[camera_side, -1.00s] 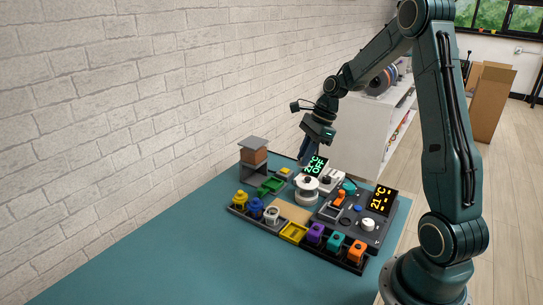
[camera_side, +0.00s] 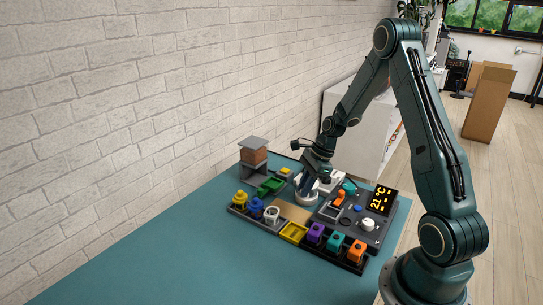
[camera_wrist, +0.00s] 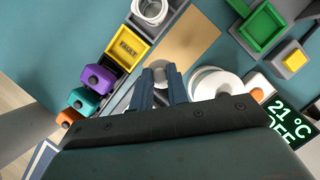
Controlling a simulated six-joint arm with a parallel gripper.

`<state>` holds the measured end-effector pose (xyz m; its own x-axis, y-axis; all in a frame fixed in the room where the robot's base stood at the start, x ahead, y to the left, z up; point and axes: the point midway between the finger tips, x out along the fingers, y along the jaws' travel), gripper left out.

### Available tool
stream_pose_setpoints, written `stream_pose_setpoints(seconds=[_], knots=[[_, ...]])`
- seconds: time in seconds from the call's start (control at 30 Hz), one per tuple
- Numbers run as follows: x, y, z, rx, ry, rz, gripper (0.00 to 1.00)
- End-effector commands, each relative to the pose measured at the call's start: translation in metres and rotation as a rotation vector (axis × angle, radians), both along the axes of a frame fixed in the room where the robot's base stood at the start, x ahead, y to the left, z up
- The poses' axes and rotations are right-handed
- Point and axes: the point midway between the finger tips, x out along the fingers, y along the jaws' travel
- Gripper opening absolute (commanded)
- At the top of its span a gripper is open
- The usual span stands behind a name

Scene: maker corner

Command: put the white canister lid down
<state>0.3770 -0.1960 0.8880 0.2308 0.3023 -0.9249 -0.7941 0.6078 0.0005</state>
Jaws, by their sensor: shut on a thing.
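My gripper (camera_wrist: 163,84) is shut on a small pale round piece between its fingertips, which I take to be part of the white canister lid (camera_wrist: 161,70). The fingers hide much of it. A white round canister-like body (camera_wrist: 212,82) is just right of the fingers in the wrist view. In the side view my gripper (camera_side: 309,178) is low over the far part of the board, and a white round shape (camera_side: 306,196) shows beneath it. I cannot tell whether the lid touches anything below.
A tan pad (camera_side: 294,212) lies bare beside the white body. A yellow tray (camera_side: 293,232), a white cup (camera_side: 271,214), colored knobbed blocks and a green tray (camera_side: 271,186) stand around it. An amber display (camera_side: 380,200) is at right. The front of the teal table (camera_side: 210,260) is clear.

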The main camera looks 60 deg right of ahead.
Motion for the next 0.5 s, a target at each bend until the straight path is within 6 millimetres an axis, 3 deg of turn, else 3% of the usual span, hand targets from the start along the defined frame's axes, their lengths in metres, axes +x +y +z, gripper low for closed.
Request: stream_pose_setpoints(seconds=[0.2, 0.5], knots=[[-0.001, 0.000, -0.036, 0.001, 0.002, 0.000, 0.00], [0.000, 0.000, -0.052, 0.000, 0.000, 0.001, 0.00]])
